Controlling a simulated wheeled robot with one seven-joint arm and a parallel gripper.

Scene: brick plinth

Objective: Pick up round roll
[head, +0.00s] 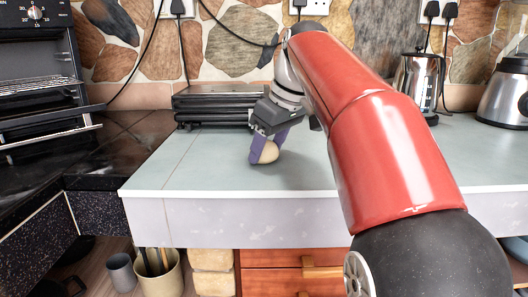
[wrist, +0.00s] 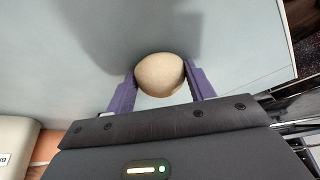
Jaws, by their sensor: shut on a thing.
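The round roll (head: 268,153) is pale beige and smooth. It is between the purple fingers of my gripper (head: 266,150), over the grey-green countertop (head: 210,168). In the wrist view the roll (wrist: 160,73) sits between the two fingertips of my gripper (wrist: 160,82), one on each side of it. The gripper is shut on the roll. A shadow lies on the counter beside it. I cannot tell whether the roll still touches the counter.
A black flat appliance (head: 215,105) stands just behind my gripper. A kettle (head: 418,80) and a blender-like appliance (head: 505,92) stand at the back right. A toaster oven (head: 40,75) is at the left. The counter's front left is clear.

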